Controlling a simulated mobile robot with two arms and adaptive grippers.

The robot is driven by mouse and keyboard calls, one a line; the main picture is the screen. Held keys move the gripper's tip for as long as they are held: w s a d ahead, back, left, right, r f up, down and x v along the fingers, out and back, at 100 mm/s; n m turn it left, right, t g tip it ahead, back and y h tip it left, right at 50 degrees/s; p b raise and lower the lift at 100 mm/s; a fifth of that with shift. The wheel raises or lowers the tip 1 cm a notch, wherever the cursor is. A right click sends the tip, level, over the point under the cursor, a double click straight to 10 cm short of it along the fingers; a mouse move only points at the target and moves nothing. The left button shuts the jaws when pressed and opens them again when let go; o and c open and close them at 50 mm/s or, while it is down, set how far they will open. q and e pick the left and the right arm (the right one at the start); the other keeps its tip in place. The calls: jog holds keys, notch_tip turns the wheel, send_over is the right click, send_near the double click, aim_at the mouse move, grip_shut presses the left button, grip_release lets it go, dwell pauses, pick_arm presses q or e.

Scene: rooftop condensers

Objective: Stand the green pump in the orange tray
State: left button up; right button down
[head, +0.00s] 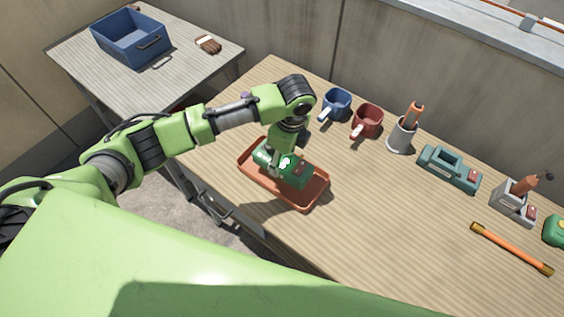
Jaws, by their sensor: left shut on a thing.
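The orange tray (306,203) lies on the wooden table, left of its middle. The green pump (296,172) is in the tray area, within the tray's outline, its long side along the tray. My left gripper (279,160) is over the pump's left part and shut on it from above. The wrist and fingers hide part of the pump. I cannot tell whether the pump's underside touches the tray floor. My right gripper does not show.
A blue mug (337,103), a red mug (368,121), a grey cup with orange-handled tools (402,136), a teal device (449,168) and a grey device (513,203) line the wall side. An orange bar (511,248) lies at right. A side table (85,72) holds a blue bin (131,43). The table front is clear.

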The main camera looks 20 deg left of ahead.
aim_at(282, 164)
pick_arm(q)
jog(key=shift+w+a+f, duration=0.2)
jog(key=shift+w+f, duration=0.15)
jog(key=shift+f, duration=1.5)
jog(key=o, duration=1.6)
jog(key=shift+s+f, duration=0.1)
jog(key=shift+f, duration=0.05)
jog(key=shift+o, duration=0.2)
jog(key=r, duration=0.4)
jog(key=d+r, duration=0.1)
jog(key=r, duration=0.7)
jog(key=shift+s+d+r+b, duration=0.1)
jog(key=shift+s+d+b, duration=0.15)
jog(key=shift+b, duration=0.15)
